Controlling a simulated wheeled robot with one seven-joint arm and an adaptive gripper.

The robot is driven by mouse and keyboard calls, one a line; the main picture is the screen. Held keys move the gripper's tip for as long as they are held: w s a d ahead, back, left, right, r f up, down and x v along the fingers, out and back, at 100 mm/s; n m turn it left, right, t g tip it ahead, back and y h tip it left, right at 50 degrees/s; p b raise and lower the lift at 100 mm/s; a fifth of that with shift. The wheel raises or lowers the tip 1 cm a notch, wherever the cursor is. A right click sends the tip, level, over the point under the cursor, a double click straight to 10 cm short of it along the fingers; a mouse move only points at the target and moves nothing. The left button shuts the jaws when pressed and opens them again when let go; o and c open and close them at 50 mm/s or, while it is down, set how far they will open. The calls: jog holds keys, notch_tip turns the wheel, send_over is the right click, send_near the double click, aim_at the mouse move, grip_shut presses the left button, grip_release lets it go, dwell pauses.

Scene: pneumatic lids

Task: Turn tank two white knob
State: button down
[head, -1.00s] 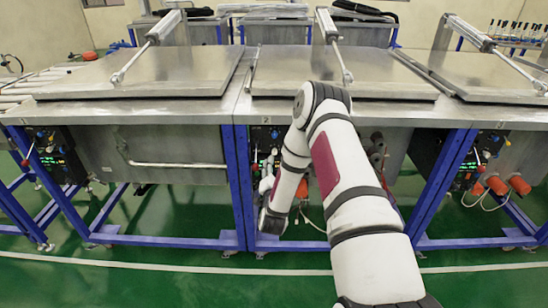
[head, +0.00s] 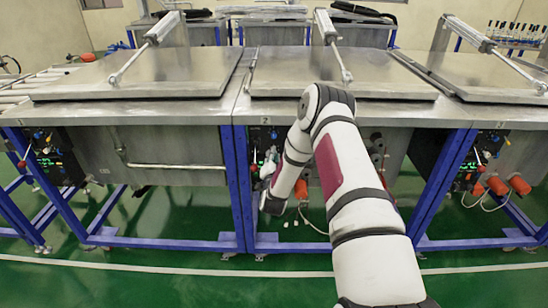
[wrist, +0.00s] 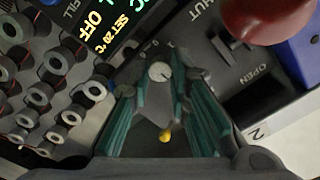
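The white knob (wrist: 160,71) of tank two shows in the wrist view as a small round white face with a dark line across it, with small scale marks beside it. My gripper (wrist: 162,92) is open, its teal-lined fingers on either side of the knob. Gaps appear between knob and fingers; contact cannot be told. In the head view my gripper (head: 266,170) is small and partly hidden by my own arm, close to the control panel (head: 262,137) of tank two (head: 300,108). The knob cannot be made out there.
A display (wrist: 107,29) reading SET 20°C and OFF lies up and left of the fingers. A red knob (wrist: 258,14) stands at upper right, near a lever switch (wrist: 234,48) marked SHUT and OPEN. Several round metal fittings (wrist: 55,138) are at left. A blue post (head: 239,185) stands beside the panel.

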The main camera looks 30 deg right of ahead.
dwell(0.4)
jog(key=shift+w+a+n+b, duration=0.1)
jog(key=shift+n+b, duration=1.15)
jog(key=shift+n, duration=3.65)
jog(key=shift+a+n+b, duration=0.1)
jog(key=shift+n+b, duration=1.15)
jog(key=shift+n, duration=3.65)
jog(key=shift+d, duration=0.1)
jog(key=c, duration=1.5)
grip_release()
jog(key=v, duration=1.2)
